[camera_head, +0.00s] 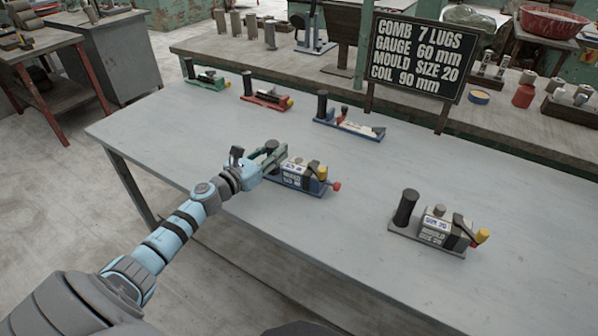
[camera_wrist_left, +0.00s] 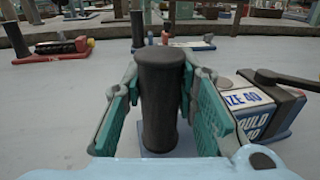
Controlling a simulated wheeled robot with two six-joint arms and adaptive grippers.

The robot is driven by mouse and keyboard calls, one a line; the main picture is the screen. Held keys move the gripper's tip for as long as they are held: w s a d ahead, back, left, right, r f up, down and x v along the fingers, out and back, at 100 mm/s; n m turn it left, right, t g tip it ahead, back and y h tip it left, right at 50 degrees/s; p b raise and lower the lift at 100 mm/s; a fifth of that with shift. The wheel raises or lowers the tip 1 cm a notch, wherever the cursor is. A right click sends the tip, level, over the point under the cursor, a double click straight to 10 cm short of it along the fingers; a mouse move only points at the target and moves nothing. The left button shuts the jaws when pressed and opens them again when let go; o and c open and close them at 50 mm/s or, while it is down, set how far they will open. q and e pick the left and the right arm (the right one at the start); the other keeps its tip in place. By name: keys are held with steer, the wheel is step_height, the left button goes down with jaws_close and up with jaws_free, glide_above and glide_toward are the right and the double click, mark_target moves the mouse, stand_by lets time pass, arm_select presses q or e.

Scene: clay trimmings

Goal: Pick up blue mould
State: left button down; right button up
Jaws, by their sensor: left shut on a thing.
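The blue mould (camera_head: 297,181), a pale labelled block on a blue base with a red-tipped end, sits on the grey table. Its block also shows at the right of the left wrist view (camera_wrist_left: 258,112), with a label partly reading "ZE 40". My left gripper (camera_head: 271,157) is at the mould's left end, shut on its dark upright post (camera_wrist_left: 161,100), one green finger on each side. The base looks to be resting on the table. The post is largely hidden by the fingers in the head view. My right gripper is not in view.
A grey mould (camera_head: 436,231) with a dark post and yellow tip stands to the right. Green (camera_head: 207,80), red (camera_head: 266,98) and blue-based (camera_head: 349,126) tools line the table's back. A sign (camera_head: 421,55) reads "MOULD SIZE 20". The front middle of the table is clear.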

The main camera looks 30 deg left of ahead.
mark_target(274, 143)
arm_select(q)
steer(key=shift+w, duration=0.2)
steer(key=shift+d, duration=0.1)
step_height(274, 143, up, 20)
steer(key=p, duration=1.6)
step_height(274, 143, down, 17)
steer(key=b, duration=1.6)
steer(key=shift+r+b, duration=0.2)
steer(key=shift+b, duration=0.15)
steer(key=shift+f+b, duration=1.5)
steer(key=shift+s+f, duration=0.1)
steer(key=shift+f, duration=0.2)
